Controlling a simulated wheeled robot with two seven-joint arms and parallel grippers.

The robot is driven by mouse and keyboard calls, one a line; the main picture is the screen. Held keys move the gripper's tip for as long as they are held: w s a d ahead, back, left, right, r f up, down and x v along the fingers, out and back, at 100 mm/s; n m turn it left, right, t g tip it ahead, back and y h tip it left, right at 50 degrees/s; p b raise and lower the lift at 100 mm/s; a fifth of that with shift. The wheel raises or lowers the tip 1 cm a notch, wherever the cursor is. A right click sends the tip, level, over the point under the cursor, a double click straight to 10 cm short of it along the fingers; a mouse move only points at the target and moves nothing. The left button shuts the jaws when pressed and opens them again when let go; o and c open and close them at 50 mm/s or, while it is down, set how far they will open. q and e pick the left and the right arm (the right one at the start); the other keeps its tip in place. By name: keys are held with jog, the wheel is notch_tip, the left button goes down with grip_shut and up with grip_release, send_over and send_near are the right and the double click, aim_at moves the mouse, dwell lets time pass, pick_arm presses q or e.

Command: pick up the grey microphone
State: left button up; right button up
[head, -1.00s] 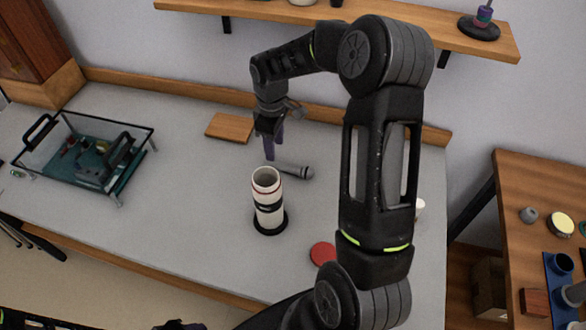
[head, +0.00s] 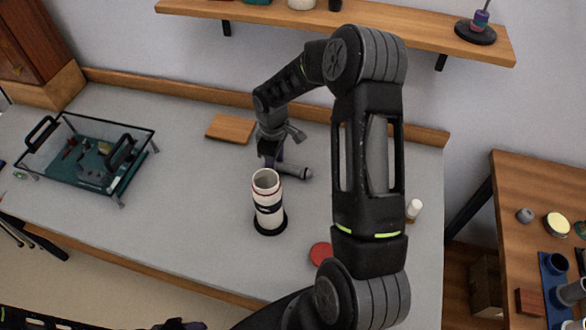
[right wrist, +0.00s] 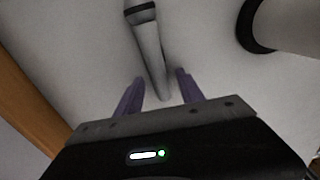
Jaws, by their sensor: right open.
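The grey microphone (head: 296,171) lies on the grey table, its round head pointing right in the head view. In the right wrist view the microphone (right wrist: 149,50) runs from the top edge down to between the two purple fingers. My right gripper (head: 271,161) is open at the handle end, one finger on each side of the handle (right wrist: 158,90), with gaps visible. Whether the fingertips touch the table is unclear. Part of my left gripper (head: 181,325) shows at the bottom edge, mostly cut off; its jaws cannot be judged.
A white cylinder with a black base (head: 268,205) stands close in front of the microphone. A red disc (head: 321,255) lies farther forward. A wooden board (head: 231,128) lies behind left. A glass-walled case (head: 60,185) is at left, and a small white bottle (head: 414,208) at right.

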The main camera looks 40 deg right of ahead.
jog(key=shift+c, duration=0.6)
grip_shut()
dwell(0.5)
